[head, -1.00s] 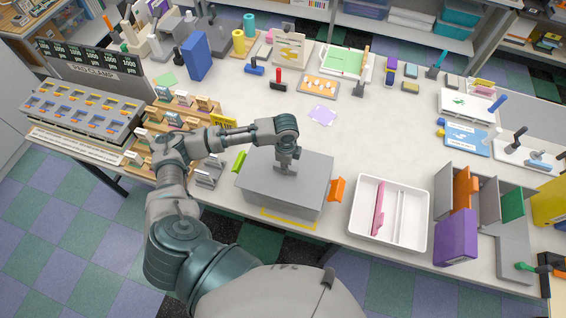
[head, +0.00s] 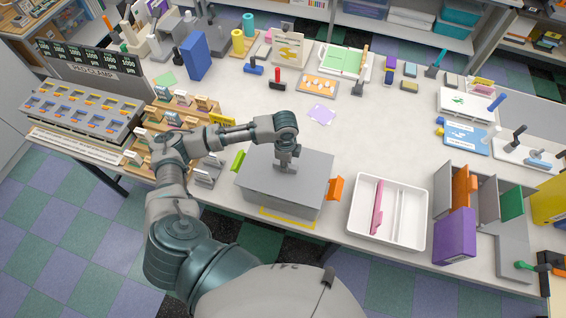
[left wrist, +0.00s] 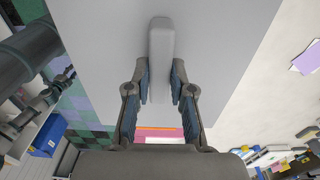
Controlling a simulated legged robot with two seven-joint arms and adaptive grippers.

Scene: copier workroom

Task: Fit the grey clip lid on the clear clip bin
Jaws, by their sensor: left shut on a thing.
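The grey clip lid (head: 265,176) lies over the top of the clip bin (head: 277,207) at the front of the table. I cannot tell whether the lid sits fully down on the rim. A green clip (head: 239,160) stands out at the bin's left side and an orange clip (head: 336,189) at its right side. My left gripper (head: 286,164) is over the middle of the lid, shut on its raised grey handle. In the left wrist view the fingers (left wrist: 162,82) are on both sides of the handle (left wrist: 161,40), with the lid's flat top (left wrist: 225,45) around it. My right gripper is not in view.
A yellow outline (head: 288,218) marks the table in front of the bin. A white divided tray (head: 412,213) stands close on the right. Wooden racks (head: 150,150) with small items stand on the left. The table behind the bin is mostly clear.

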